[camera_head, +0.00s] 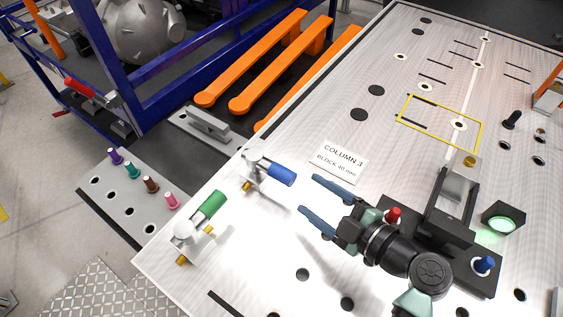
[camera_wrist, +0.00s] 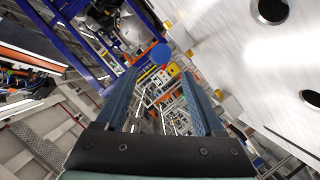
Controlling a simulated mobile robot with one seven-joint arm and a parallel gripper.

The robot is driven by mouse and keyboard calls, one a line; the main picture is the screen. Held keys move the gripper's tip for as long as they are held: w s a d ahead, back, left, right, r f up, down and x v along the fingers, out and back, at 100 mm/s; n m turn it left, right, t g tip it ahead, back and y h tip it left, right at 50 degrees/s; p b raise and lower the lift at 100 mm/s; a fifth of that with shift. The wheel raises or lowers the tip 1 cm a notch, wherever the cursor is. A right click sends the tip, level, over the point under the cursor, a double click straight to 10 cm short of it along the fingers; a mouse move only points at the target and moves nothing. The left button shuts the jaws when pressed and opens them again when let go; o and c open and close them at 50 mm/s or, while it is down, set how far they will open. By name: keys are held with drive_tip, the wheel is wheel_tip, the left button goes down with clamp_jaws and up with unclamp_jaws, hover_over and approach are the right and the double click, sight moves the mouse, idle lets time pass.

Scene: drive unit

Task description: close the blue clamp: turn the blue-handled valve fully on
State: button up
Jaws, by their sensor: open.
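The blue clamp has a blue handle (camera_head: 281,174) on a silver body, near the left edge of the white perforated table (camera_head: 300,235). The handle slants, its free end pointing right and slightly down towards my gripper. My gripper (camera_head: 310,197) is open and empty, its two dark blue fingers pointing left, just right of the handle end and apart from it. In the wrist view, a round blue end of the handle (camera_wrist: 160,54) shows just beyond the open fingers (camera_wrist: 158,80), roughly in line with the gap.
A green-handled clamp (camera_head: 209,206) stands to the lower left. A COLUMN 3 sign (camera_head: 342,162) lies behind my gripper. A dark fixture with a red button (camera_head: 394,214) and blue knob (camera_head: 484,264) stands to the right. Orange bars (camera_head: 255,60) lie beyond the table's left edge.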

sight(281, 173)
drive_tip(key=p+x, duration=0.3)
drive_tip(key=x, duration=0.7)
drive_tip(key=shift+a, duration=0.15)
drive_tip(key=shift+w+a+f, duration=0.15)
drive_tip(key=shift+w, duration=0.15)
clamp_jaws()
idle(0.8)
